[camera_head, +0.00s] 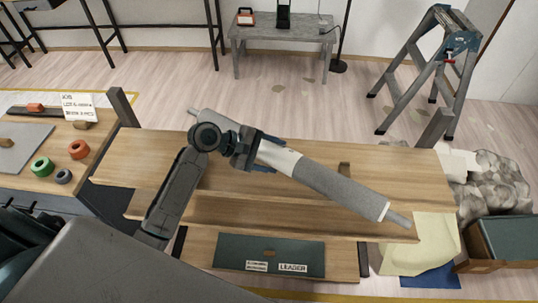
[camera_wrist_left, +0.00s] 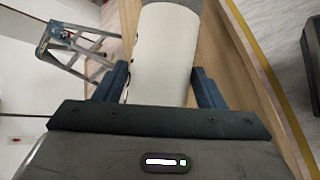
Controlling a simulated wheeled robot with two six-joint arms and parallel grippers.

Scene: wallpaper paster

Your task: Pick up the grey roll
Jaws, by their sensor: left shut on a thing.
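The grey roll (camera_head: 342,186) has a white band (camera_head: 278,157) around its middle and thin grey rod ends. It lies slanted across the wooden bench in the head view, running from upper left to lower right. My left gripper (camera_head: 262,152) is shut on the roll at the white band. In the left wrist view the white band (camera_wrist_left: 163,55) fills the space between my left gripper's two blue fingers (camera_wrist_left: 163,88). I cannot tell whether the roll touches the bench boards. Part of the roll is hidden behind my gripper. My right gripper is not in view.
The wooden bench (camera_head: 135,160) has stepped boards and a dark "LEADER" panel (camera_head: 235,250) at its front. A side table with tape rings (camera_head: 78,149) stands left. A stepladder (camera_head: 440,75) stands at back right; a crate (camera_head: 490,264) and cloths (camera_head: 425,240) lie right.

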